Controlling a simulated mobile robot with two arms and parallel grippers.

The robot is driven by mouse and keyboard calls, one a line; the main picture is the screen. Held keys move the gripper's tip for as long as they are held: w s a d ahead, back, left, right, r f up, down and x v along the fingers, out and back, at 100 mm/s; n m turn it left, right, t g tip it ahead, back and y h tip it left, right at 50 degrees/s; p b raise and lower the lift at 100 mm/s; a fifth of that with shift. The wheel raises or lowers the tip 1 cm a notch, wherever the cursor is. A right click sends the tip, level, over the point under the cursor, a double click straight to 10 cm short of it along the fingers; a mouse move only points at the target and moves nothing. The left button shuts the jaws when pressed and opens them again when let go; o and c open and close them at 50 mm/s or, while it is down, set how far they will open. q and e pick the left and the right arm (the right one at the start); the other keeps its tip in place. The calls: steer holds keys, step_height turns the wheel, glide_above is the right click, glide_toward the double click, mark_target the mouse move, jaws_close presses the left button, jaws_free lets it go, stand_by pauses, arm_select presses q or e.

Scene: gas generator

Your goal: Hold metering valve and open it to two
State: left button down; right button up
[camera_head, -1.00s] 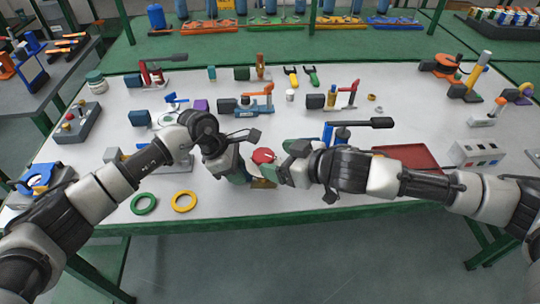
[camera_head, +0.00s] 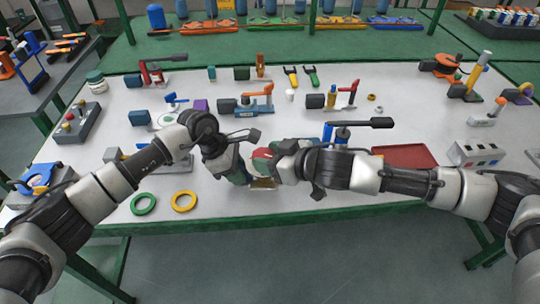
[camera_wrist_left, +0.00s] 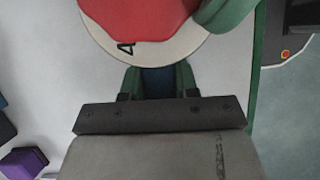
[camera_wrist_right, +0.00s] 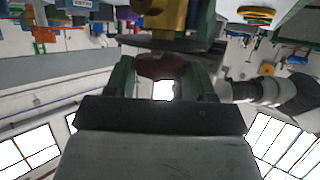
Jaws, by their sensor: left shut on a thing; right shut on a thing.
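The metering valve has a red knob (camera_head: 262,154), which shows between my two grippers near the table's front edge. In the left wrist view the red knob (camera_wrist_left: 140,16) sits over a pale dial (camera_wrist_left: 178,50) with a "4" on it. My left gripper (camera_wrist_left: 158,84) is shut on the dark blue valve body beneath the dial. My right gripper (camera_wrist_right: 162,68) is shut on the dark red knob (camera_wrist_right: 158,66), with a brass part (camera_wrist_right: 170,14) of the valve beyond it. The fingers hide much of the valve, and the dial's pointer reading cannot be told.
A green ring (camera_head: 143,204) and a yellow ring (camera_head: 184,201) lie at the front left. A blue-based part with a black handle (camera_head: 362,123) stands behind my right arm. A red tray (camera_head: 405,156) lies to the right. Several other valves and tools stand farther back.

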mark_target(271, 152)
steer(key=shift+n+g+y, duration=0.3)
steer(key=shift+g, duration=0.1)
steer(key=shift+w+a+r+n+g+y, duration=0.1)
steer(key=shift+w+n+g+y, duration=0.1)
steer(key=shift+n+g+y, duration=0.85)
steer(key=n+g, duration=0.4)
steer(key=g, duration=0.1)
steer(key=shift+w+d+n+y, duration=0.2)
steer(key=shift+w+n+y, duration=0.05)
steer(key=shift+w, duration=0.15)
steer(key=shift+w+n+g, duration=0.15)
steer(key=shift+n+g, duration=0.75)
steer(key=shift+g, duration=0.15)
steer(key=shift+w+n+g, duration=0.1)
steer(key=shift+n+g, duration=0.8)
steer(key=shift+g, duration=0.4)
steer(key=o, duration=0.9)
steer(key=shift+d, duration=0.1)
step_height(271, 152, up, 10)
steer(key=shift+f, duration=0.1)
